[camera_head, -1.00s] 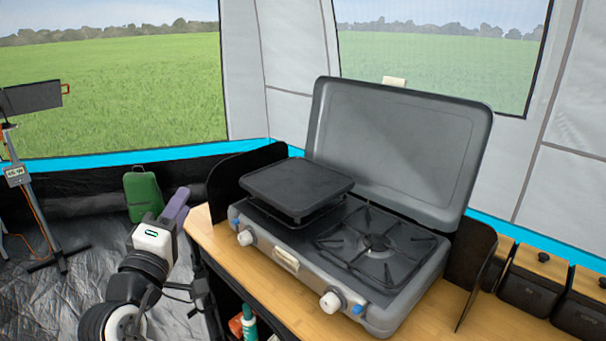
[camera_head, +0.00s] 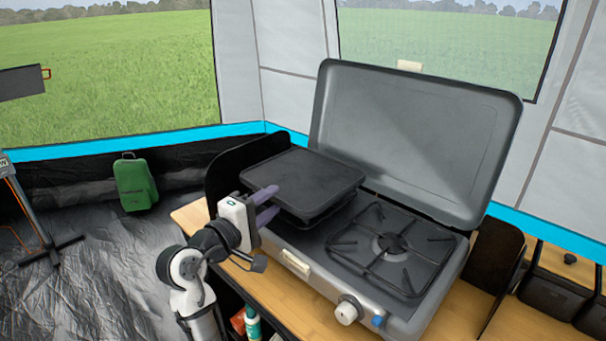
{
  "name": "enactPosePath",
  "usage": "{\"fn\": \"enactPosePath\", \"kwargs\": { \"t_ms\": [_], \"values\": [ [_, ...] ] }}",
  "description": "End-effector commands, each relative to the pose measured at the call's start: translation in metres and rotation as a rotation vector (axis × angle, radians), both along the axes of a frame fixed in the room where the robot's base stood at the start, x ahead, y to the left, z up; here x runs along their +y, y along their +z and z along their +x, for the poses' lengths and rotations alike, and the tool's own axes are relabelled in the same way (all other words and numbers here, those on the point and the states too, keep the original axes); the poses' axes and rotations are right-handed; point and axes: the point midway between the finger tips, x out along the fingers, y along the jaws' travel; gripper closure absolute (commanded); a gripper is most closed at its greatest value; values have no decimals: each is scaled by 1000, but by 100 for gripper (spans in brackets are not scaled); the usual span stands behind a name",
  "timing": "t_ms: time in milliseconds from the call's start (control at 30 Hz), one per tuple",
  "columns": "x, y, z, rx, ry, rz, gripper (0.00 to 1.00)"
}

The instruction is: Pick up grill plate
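The dark rectangular grill plate (camera_head: 308,180) lies on the left burner side of the grey camping stove (camera_head: 322,262). The stove's lid stands open behind it. My gripper (camera_head: 267,204), white with purple fingers, is at the plate's front left edge. The two fingers are spread apart, one near the plate's top left corner and one lower, in front of its edge. I cannot tell whether they touch the plate. The fingers and gripper body hide the stove's left knob.
The open lid (camera_head: 415,140) rises behind the plate. A bare burner with a pan support (camera_head: 390,245) is to the right. A black side panel (camera_head: 232,160) stands left of the plate. Dark boxes (camera_head: 555,290) sit at the right. A green case (camera_head: 135,182) stands on the floor.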

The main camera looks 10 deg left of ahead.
Motion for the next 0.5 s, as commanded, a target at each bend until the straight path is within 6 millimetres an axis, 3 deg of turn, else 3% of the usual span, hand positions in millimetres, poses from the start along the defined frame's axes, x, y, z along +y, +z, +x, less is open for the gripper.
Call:
{"fn": "enactPosePath", "kwargs": {
  "t_ms": [267, 500],
  "values": [
    [-10, 1, 21, 1, 0, 0, 64],
    [-26, -1, 53, 0, 0, 1, 64]
  ]
}}
